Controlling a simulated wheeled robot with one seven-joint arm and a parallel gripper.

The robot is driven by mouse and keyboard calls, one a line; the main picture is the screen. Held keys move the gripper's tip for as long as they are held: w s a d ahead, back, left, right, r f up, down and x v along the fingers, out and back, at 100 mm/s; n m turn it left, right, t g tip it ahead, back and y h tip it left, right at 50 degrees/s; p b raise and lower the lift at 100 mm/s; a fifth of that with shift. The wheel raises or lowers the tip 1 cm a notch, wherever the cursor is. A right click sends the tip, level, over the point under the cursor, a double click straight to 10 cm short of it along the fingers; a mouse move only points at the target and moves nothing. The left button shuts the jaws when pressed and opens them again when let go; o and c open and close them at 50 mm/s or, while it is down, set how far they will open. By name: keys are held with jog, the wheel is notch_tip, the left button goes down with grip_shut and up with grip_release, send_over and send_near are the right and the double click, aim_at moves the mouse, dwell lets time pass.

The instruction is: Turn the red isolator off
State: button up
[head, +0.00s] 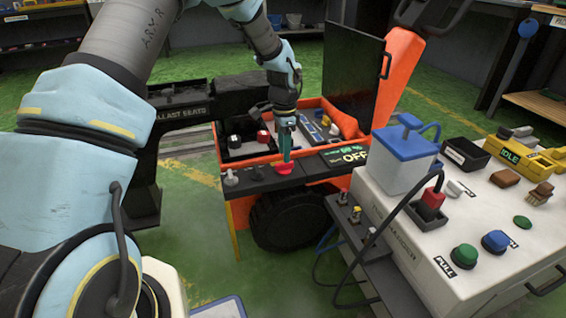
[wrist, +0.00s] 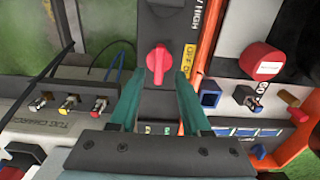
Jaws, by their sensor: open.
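The red isolator (wrist: 158,62) is a red rotary knob on a dark panel, seen in the wrist view just beyond my fingertips. Its pointer lies along the panel's length, and a yellow label reading OFF sits to its right. In the head view the red isolator (head: 284,168) is on the front ledge of the orange cart, and an OFF label shows beside it. My gripper (wrist: 155,78) has two green fingers, apart, one on each side below the knob, with nothing between them. In the head view my gripper (head: 285,155) points down right over the knob and partly hides it.
The orange cart (head: 236,215) has an open box with a raised dark lid (head: 353,72). A grey knob (head: 231,178) sits left on the same ledge. A white charger cabinet (head: 400,235) with a cable and terminals stands close on the right. Green floor is free behind.

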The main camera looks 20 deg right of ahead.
aim_at(284, 166)
jog(key=shift+f+b, duration=0.3)
jog(key=shift+f, duration=1.5)
grip_shut()
